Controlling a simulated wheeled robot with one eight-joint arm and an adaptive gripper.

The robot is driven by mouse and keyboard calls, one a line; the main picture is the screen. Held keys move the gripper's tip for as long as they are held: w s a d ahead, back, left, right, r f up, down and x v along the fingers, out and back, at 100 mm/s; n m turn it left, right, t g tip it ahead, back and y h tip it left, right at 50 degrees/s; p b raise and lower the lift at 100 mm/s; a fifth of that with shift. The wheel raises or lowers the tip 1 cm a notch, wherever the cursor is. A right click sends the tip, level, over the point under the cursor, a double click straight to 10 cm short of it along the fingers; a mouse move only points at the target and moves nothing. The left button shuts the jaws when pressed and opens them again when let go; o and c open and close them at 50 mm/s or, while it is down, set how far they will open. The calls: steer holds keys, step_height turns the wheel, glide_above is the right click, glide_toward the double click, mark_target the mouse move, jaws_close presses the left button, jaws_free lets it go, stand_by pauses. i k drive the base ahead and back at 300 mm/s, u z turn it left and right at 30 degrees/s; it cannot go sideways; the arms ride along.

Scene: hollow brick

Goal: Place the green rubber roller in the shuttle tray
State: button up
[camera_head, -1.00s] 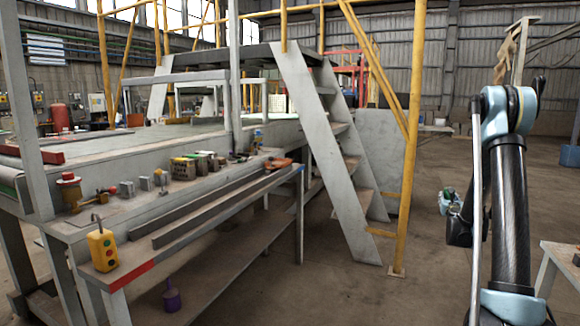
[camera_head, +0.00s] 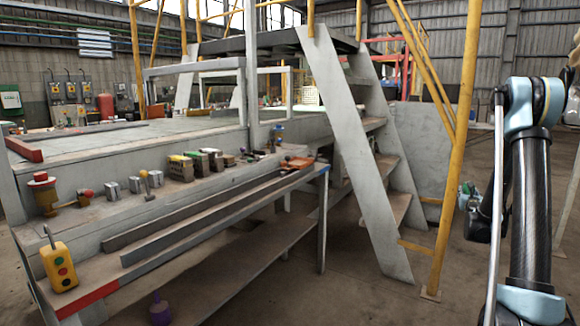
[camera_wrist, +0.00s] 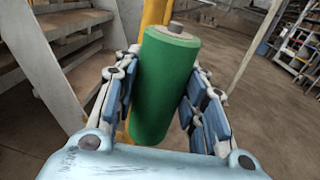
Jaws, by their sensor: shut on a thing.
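The green rubber roller (camera_wrist: 165,85) is an upright, slightly tilted green cylinder with a grey end stub, in the middle of the wrist view. My gripper (camera_wrist: 160,100) has its blue-padded fingers on both sides of the roller and is shut on it. In the head view my gripper is small and partly hidden behind my arm at the right, away from the bench. I cannot surely pick out the shuttle tray; a small orange-brown tray-like piece (camera_head: 297,162) lies at the far end of the bench ledge.
A long workbench (camera_head: 190,143) fills the left, with a yellow button box (camera_head: 60,267), a red-topped yellow device (camera_head: 43,194) and several small blocks along its ledge. Grey stairs (camera_head: 350,150) and a yellow post (camera_head: 458,150) stand between bench and arm. Floor is open near the stairs' foot.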

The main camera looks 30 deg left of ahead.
mark_target(296, 159)
steer(key=u, duration=0.5)
steer(key=i, duration=1.3)
steer(key=u, duration=0.55)
